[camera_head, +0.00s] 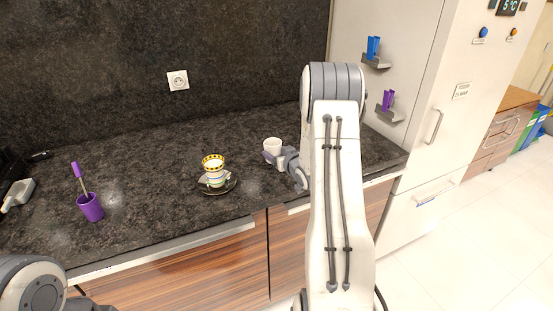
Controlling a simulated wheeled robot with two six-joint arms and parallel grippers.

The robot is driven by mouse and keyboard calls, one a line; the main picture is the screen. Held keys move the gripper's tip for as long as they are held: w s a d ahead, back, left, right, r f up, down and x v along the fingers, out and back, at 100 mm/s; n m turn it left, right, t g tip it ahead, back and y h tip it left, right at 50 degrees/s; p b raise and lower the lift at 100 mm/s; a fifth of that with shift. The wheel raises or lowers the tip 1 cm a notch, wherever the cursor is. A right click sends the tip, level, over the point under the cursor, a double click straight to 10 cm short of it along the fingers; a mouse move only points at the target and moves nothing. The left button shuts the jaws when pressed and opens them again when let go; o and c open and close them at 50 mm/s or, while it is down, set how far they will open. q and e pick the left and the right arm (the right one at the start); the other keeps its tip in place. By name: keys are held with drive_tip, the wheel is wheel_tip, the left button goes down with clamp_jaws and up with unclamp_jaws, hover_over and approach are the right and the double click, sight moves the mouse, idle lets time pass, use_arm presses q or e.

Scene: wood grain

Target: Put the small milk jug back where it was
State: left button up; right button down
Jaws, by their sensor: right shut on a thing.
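The small white milk jug (272,145) is at the middle of the dark counter, right of the cup and saucer. My right gripper (273,156) is shut on the jug from its near right side. The gripper hides the jug's lower part, so I cannot tell whether it touches the counter. The jug looks roughly upright. Part of my left arm shows at the bottom left corner, but its gripper is out of view.
A patterned cup (213,168) stands on a dark saucer (230,184). A purple holder (91,207) with a brush stands at the left. The dark counter (140,160) is clear behind the cup. A tall white fridge (415,100) borders the counter's right end.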

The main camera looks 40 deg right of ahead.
wheel_tip(320, 180, down, 2)
drive_tip(key=shift+f, duration=0.25)
drive_tip(key=shift+f, duration=0.1)
unclamp_jaws()
